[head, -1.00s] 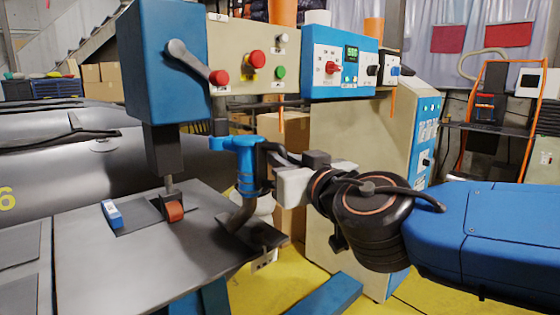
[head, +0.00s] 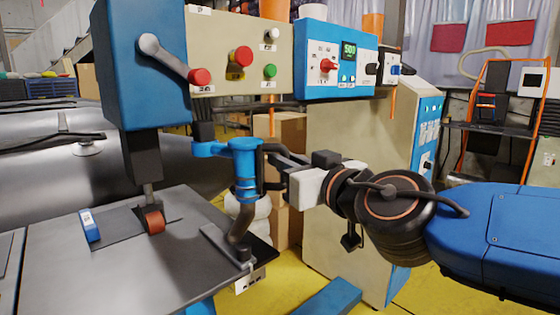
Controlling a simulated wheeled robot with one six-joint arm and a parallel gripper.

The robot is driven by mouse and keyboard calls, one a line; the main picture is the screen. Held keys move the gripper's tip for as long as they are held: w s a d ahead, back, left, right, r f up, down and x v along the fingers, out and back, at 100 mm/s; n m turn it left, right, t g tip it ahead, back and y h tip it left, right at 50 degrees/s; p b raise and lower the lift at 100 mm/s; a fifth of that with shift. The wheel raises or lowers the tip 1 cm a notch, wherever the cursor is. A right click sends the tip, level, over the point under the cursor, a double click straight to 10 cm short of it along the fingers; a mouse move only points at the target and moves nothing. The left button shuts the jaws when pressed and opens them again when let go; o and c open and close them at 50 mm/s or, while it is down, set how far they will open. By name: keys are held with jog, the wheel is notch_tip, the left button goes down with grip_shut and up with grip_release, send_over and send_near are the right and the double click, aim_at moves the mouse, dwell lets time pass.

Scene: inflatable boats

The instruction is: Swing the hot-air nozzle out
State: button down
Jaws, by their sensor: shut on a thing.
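The hot-air nozzle is a bent dark metal tube (head: 239,222) below a blue swing arm (head: 243,165) at the right edge of the machine table (head: 100,268). Its lower end is beside a dark flat plate (head: 222,243) near the table's right corner. The fingers hide part of the handle.
The blue machine head (head: 140,65) and the control panel (head: 240,55) with red and green buttons are above and behind. A blue control box (head: 335,60) hangs to the right. A blue-and-white object (head: 90,225) lies on the table. Yellow floor (head: 300,262) shows at the right.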

jog(key=shift+w+d+n+y, duration=0.1)
jog(key=shift+w+n+y, duration=0.2)
jog(key=shift+w, duration=0.05)
dwell(0.5)
jog(key=c, duration=1.7)
grip_release()
jog(key=shift+g, duration=0.3)
jog(key=shift+v, duration=8.7)
jog(key=shift+d+f, duration=0.1)
